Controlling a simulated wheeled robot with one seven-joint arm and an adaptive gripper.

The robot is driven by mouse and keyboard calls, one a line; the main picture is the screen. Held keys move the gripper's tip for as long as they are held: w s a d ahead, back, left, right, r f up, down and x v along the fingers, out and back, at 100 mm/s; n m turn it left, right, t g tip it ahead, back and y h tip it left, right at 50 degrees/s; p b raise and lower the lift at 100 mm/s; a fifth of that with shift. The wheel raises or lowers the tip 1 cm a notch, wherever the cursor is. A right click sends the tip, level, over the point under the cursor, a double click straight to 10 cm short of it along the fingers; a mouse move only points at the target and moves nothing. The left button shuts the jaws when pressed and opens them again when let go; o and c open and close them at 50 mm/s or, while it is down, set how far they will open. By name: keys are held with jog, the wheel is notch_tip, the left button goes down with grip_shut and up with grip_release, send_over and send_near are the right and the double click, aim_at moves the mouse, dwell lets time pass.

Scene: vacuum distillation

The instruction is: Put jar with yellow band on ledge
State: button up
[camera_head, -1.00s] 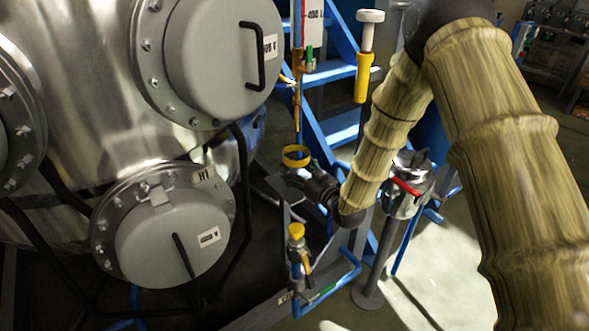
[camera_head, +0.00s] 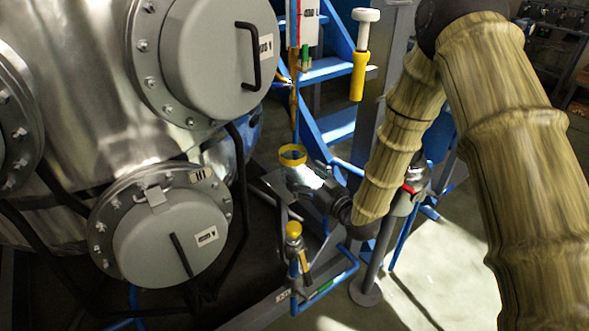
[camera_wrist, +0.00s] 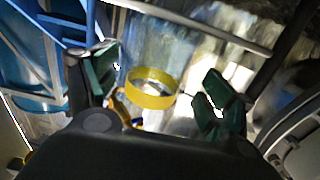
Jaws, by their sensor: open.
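The jar with the yellow band (camera_head: 292,154) is clear, with the band around its top end in the head view. It stands roughly upright beside a grey metal ledge (camera_head: 262,188); I cannot tell whether its base rests on it. My gripper (camera_head: 314,183) is just right of the jar and below the band, pointing at it. In the wrist view the jar's yellow band (camera_wrist: 152,92) shows between the two spread green-padded fingers of my gripper (camera_wrist: 163,90), with a gap on both sides. The jar's lower part is partly hidden.
A large steel vessel with bolted grey hatches (camera_head: 170,240) fills the left. A yellow-topped fitting (camera_head: 293,230) stands on blue piping below the jar. Blue stairs (camera_head: 335,125) and a grey post (camera_head: 378,265) are behind and to the right. Open floor lies at right.

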jog(key=v, duration=0.6)
jog(key=shift+s, duration=0.15)
jog(key=s+d+f+m+g+h, duration=0.2)
jog(key=s+d+f+g+h, duration=0.2)
jog(key=s+f, duration=0.65)
jog(key=s+d+f+m+g+h, duration=0.3)
jog(key=s+d+f, duration=0.3)
jog(key=f, duration=0.8)
jog(key=s+d+f+m+g+h, duration=0.1)
jog(key=s+d+f+g, duration=0.1)
jog(key=s, duration=1)
jog(key=s+d+f+m+g+h, duration=0.1)
jog(key=s+f+g, duration=0.4)
jog(key=s, duration=0.8)
jog(key=shift+d+m+g+h, duration=0.3)
jog(key=shift+d+h, duration=0.5)
jog(key=shift+d, duration=0.2)
